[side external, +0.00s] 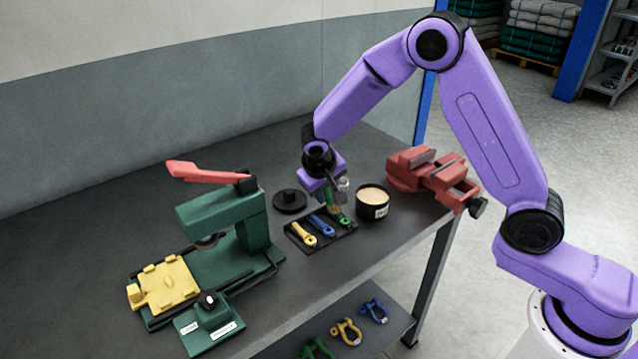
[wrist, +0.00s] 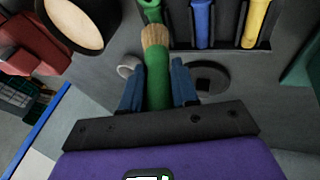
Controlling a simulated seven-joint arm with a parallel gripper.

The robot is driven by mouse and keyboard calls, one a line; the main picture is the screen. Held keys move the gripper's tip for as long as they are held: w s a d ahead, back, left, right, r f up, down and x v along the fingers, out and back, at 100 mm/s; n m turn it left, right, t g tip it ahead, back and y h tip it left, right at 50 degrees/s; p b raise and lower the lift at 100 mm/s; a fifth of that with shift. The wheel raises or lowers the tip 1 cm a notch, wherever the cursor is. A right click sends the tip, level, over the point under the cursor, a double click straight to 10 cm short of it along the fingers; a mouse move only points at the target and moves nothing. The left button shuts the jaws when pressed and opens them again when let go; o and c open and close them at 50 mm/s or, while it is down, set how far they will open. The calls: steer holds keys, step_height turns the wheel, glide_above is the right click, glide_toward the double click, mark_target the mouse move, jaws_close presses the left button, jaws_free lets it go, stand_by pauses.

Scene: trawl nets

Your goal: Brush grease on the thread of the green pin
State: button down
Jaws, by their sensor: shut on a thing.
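My gripper (wrist: 156,92) is shut on the green handle of a brush (wrist: 157,72). Its tan bristles (wrist: 155,36) point at the near end of the green pin (wrist: 150,10); I cannot tell whether they touch. In the side view my gripper (side external: 336,190) is over the right end of the dark pin tray (side external: 322,246), and the green pin (side external: 346,222) lies in that end, partly hidden by the brush. The open black tin of pale grease (side external: 373,204) stands just right of the tray.
The blue pin (side external: 322,225) and yellow pin (side external: 302,234) lie left in the tray. A black round lid (side external: 290,201) lies behind it. A green press (side external: 224,222) with a red lever stands left. A red vise (side external: 432,177) is at the right table edge.

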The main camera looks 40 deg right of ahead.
steer(key=shift+w, duration=1.7)
steer(key=shift+w+r, duration=0.1)
steer(key=shift+w, duration=0.15)
step_height(320, 180, up, 8)
steer(key=shift+s+d+r, duration=0.1)
steer(key=shift+s, duration=0.05)
